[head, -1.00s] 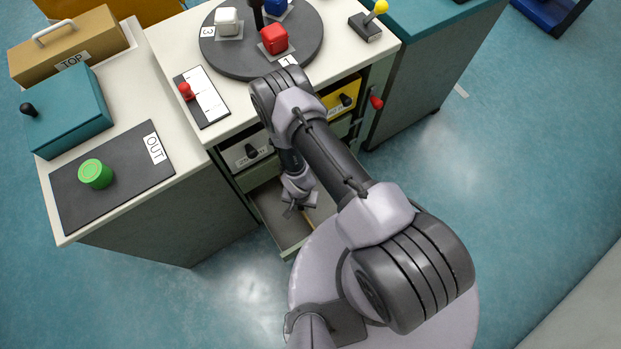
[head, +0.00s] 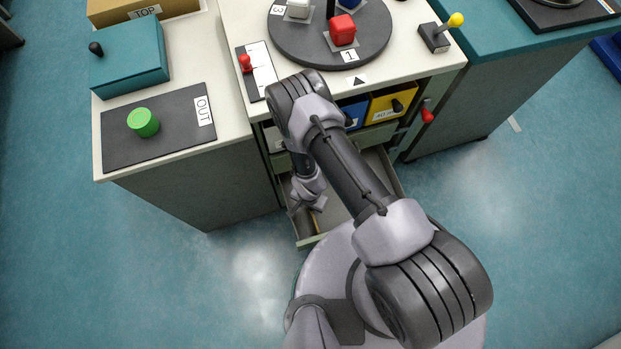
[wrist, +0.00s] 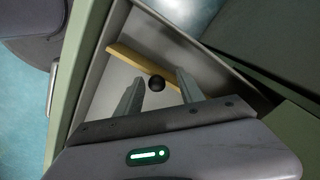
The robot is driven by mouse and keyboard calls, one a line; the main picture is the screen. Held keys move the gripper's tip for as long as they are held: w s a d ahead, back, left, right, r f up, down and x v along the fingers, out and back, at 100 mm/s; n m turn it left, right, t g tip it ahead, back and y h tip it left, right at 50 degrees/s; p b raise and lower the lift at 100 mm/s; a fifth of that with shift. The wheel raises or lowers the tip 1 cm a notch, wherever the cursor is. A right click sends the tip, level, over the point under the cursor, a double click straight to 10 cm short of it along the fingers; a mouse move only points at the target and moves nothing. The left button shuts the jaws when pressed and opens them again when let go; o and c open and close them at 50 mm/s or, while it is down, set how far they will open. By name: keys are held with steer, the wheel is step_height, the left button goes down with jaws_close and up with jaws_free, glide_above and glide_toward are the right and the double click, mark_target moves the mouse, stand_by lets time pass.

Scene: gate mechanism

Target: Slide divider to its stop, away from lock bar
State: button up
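The divider (wrist: 135,59) is a yellow wooden bar with a black knob (wrist: 157,83), standing inside the open drawer (wrist: 95,66) in the wrist view. In the head view, a brown strip of the divider (head: 308,224) shows near the drawer's left side. My gripper (wrist: 159,76) reaches down into the drawer, its two fingers apart on either side of the knob, with gaps visible. In the head view, my gripper (head: 312,203) is over the left part of the drawer. I cannot make out the lock bar.
The grey drawer floor (head: 338,212) is bare right of my gripper. Above are a yellow bin (head: 391,104) and a red handle (head: 427,115). A turntable (head: 375,40) with blocks and a red-knobbed slider (head: 246,63) stand on the counter.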

steer(key=shift+r, duration=0.1)
step_height(320, 180, up, 17)
steer(key=p, duration=0.6)
steer(key=shift+r+p, duration=0.15)
steer(key=shift+p, duration=0.25)
